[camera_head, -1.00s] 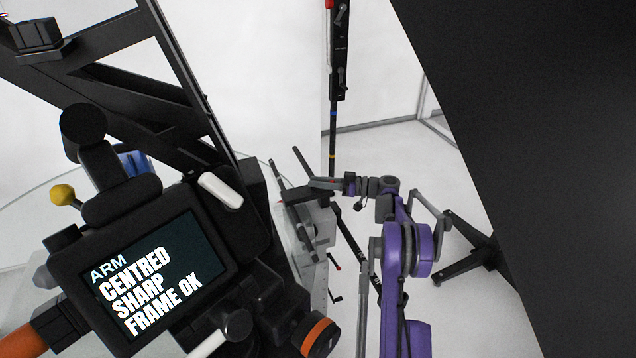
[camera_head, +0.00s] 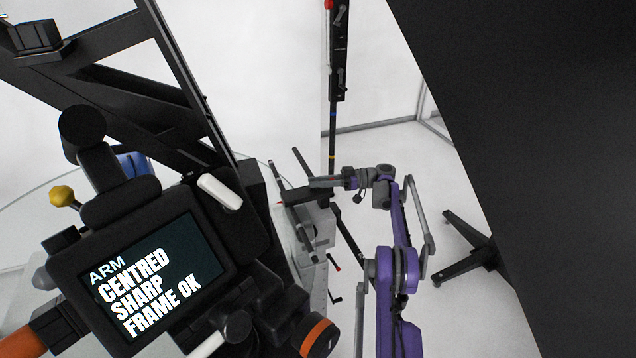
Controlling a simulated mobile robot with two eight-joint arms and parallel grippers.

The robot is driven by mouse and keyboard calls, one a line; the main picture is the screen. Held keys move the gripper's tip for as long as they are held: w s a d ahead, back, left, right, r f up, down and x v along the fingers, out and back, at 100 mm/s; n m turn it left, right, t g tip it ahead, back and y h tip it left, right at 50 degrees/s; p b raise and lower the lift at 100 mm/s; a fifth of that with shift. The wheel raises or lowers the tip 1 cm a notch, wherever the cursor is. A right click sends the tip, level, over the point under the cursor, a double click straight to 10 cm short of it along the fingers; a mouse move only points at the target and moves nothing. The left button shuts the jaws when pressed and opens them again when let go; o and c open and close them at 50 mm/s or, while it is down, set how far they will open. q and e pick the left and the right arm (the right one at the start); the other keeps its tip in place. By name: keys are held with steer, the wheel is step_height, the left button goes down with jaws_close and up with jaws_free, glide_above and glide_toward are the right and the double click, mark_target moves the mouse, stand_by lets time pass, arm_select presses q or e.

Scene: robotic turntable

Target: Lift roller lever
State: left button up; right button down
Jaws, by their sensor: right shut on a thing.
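My right gripper (camera_head: 316,184), at the end of the purple arm, is at the grey machine unit (camera_head: 311,243) in the middle of the view. It is shut on a dark bar-like piece (camera_head: 298,196) at the top of that unit, which looks like the roller lever. Its fingers and wrist cover part of the piece, and the contact is too small to see clearly. I cannot tell how far the lever is raised. My left gripper is not in view.
A black camera rig with a screen (camera_head: 155,280) fills the left foreground. A large black panel (camera_head: 530,140) blocks the right side. A thin black pole (camera_head: 338,70) stands behind the gripper. Dark stand legs (camera_head: 470,255) are on the pale floor at right.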

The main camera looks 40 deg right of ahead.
steer(key=c, duration=0.8)
jaws_free()
steer(key=shift+a, duration=0.1)
steer(key=shift+c, duration=0.2)
steer(key=shift+r, duration=0.15)
step_height(320, 180, up, 10)
steer(key=shift+f, duration=0.1)
